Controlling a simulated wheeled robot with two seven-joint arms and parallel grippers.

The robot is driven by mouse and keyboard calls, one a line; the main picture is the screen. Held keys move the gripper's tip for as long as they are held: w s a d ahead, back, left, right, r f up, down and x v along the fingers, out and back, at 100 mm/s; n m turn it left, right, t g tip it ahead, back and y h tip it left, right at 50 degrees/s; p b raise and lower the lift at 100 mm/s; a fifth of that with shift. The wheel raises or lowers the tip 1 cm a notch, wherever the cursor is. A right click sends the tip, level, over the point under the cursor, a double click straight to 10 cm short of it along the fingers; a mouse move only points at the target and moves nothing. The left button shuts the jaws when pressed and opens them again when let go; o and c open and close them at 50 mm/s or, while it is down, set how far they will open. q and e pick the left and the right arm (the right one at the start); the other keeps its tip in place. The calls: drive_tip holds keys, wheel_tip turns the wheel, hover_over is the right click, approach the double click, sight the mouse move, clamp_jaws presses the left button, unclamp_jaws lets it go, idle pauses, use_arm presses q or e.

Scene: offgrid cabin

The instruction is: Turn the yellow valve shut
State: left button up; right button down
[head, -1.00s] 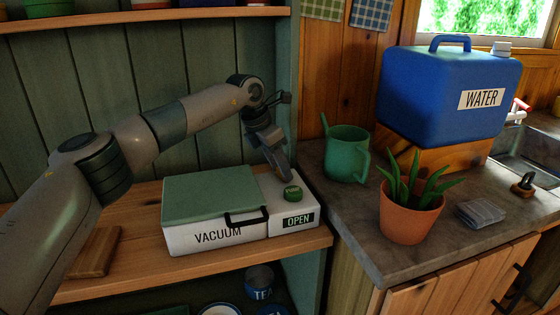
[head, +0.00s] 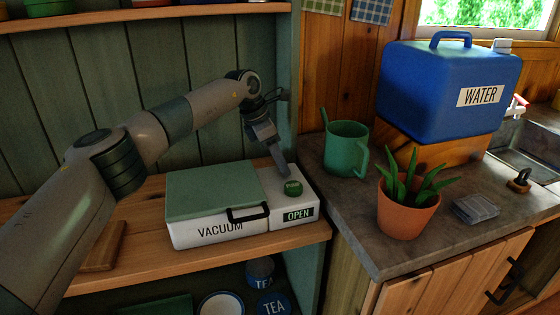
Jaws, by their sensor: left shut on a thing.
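No yellow valve shows in the head view. My left gripper (head: 282,170) hangs down over the right part of a white box with a green lid (head: 210,190), marked VACUUM. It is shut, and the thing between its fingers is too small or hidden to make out. Its tips are close above and slightly left of a round green button (head: 293,188); I cannot tell whether they touch it. An OPEN label (head: 298,214) is on the box front below the button. My right gripper is not in view.
A red-handled tap (head: 517,108) is by the sink. A wooden block (head: 103,247) lies left of the box.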

use_arm(q)
drive_tip(key=o, duration=1)
drive_tip(key=shift+o, duration=0.2)
drive_tip(key=shift+r, duration=0.15)
drive_tip(key=shift+a+r, duration=0.25)
drive_tip(key=shift+r, duration=0.3)
drive_tip(key=v, duration=1.6)
drive_tip(key=shift+b, duration=0.45)
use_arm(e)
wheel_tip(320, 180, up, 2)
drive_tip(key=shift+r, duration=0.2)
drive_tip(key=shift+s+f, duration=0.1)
